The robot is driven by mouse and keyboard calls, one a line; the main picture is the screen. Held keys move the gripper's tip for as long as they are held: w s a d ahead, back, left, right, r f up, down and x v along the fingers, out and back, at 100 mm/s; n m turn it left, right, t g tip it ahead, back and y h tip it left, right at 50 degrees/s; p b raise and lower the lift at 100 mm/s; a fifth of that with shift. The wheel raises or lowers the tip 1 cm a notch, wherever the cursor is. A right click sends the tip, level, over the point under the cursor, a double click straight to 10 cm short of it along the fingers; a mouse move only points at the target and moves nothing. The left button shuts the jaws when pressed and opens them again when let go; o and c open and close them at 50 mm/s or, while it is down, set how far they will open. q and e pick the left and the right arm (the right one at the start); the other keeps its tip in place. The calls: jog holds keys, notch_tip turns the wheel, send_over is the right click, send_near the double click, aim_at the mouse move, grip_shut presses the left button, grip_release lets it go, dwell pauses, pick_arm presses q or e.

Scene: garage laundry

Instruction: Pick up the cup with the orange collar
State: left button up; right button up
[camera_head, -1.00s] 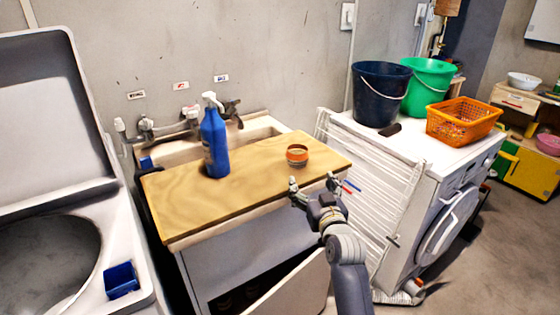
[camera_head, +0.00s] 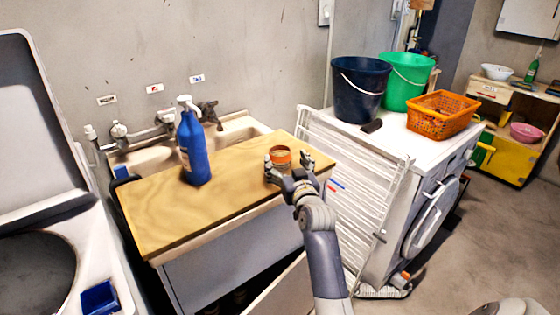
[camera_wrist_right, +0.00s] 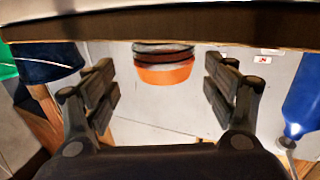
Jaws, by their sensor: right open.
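The cup with the orange collar (camera_head: 281,154) stands on the wooden board (camera_head: 215,203) near its right end. In the right wrist view, which looks upside down, the cup (camera_wrist_right: 163,67) shows its orange band and darker bands, centred between the fingers. My right gripper (camera_head: 288,168) is open at the board's front right edge, its fingers pointing at the cup. The wrist view shows the fingers spread wide with a gap on both sides of the cup. I cannot tell whether the fingertips reach past its near side.
A blue spray bottle (camera_head: 193,146) stands on the board left of the cup. A white drying rack (camera_head: 345,205) leans right of the board, beside a washing machine with a dark bucket (camera_head: 357,92), a green bucket (camera_head: 409,82) and an orange basket (camera_head: 440,118).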

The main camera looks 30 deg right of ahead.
aim_at(283, 158)
jog(key=x, duration=0.4)
jog(key=shift+w+a+r, duration=0.15)
jog(key=shift+a+r, duration=0.05)
jog(key=shift+a, duration=0.05)
jog(key=shift+w+d+p, duration=0.2)
jog(key=shift+w+p, duration=0.1)
jog(key=shift+w, duration=0.05)
jog(key=c, duration=1)
